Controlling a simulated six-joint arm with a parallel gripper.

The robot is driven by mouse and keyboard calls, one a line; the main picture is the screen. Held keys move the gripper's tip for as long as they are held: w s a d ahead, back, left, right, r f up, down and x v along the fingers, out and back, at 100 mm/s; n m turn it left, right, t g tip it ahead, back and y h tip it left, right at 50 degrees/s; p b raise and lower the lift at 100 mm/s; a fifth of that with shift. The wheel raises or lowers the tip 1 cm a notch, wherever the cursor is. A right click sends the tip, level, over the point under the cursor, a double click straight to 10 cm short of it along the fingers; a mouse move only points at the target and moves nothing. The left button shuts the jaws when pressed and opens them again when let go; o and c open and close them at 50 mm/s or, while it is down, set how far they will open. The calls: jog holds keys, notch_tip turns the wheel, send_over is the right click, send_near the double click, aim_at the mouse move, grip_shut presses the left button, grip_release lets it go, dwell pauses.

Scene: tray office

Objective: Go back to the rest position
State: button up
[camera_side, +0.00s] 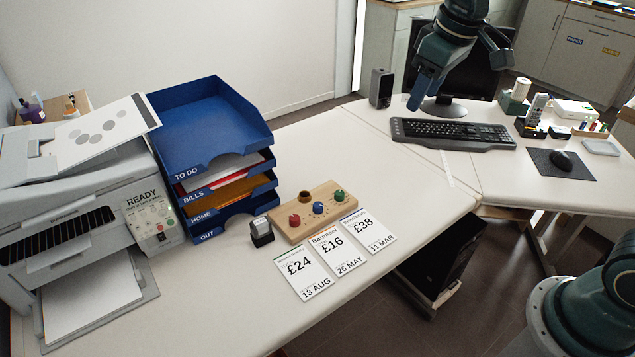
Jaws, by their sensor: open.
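My gripper (424,88) hangs in the air at the top of the picture, above the far part of the white desk. Its dark blue fingers point down and to the left. It is open, with nothing seen held in it. It appears in front of the dark monitor (478,80) and above the keyboard (452,133). The gap between the fingers is small and hard to make out.
A blue tray stack (205,135) and a printer (70,215) stand at left. A wooden block with coloured knobs (312,208), a stamp (261,232) and three price cards (325,250) lie nearby. A speaker (381,88) stands by the monitor. The middle desk is clear.

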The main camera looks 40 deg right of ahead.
jog(key=s+m+t, duration=0.2)
jog(key=s, duration=1.9)
jog(key=shift+d, duration=0.25)
jog(key=shift+w, duration=0.15)
